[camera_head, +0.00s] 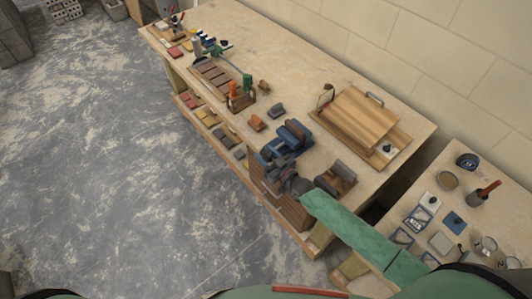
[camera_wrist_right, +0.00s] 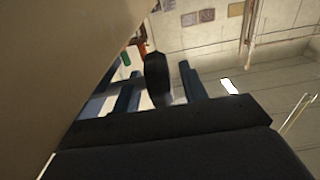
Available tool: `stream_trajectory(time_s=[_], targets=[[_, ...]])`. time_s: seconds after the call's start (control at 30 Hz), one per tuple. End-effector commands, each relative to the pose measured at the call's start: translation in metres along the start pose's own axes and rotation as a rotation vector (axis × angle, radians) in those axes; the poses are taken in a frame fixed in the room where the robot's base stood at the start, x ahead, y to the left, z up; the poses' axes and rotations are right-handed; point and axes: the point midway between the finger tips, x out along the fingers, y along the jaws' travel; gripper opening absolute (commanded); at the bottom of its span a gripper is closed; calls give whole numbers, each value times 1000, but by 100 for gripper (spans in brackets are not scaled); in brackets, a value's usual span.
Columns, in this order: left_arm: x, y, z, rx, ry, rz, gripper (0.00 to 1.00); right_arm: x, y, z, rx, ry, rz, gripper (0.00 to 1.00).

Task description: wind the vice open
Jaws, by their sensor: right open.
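The blue vice (camera_head: 288,138) is mounted at the front edge of the long wooden workbench. My right gripper (camera_head: 275,172) is open, at the front of the vice, just off the bench edge. My green right arm reaches it from the lower right. The dark gripper covers the front of the vice, so I cannot make out the vice's handle or whether the fingers touch it. In the right wrist view, blue parts of the vice (camera_wrist_right: 128,97) show behind a dark upright piece, and the black gripper body fills the bottom. My left gripper is not in view.
The workbench (camera_head: 315,75) carries a wooden board (camera_head: 355,118) with a handle, a grey-brown block (camera_head: 335,179) right of the vice, and a tool rack (camera_head: 238,97). A second table (camera_head: 425,188) with small items stands at right.

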Motion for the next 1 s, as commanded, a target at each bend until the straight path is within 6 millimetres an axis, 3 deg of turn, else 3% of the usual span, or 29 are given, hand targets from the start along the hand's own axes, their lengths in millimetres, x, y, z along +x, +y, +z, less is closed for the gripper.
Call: stream_trajectory(time_s=[0.23,0.47,1.0], targets=[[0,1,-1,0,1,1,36,1,0,0,0,0,0,43],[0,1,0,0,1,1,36,1,0,0,0,0,0,0],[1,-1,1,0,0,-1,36,1,-2,0,4,-96,1,0]])
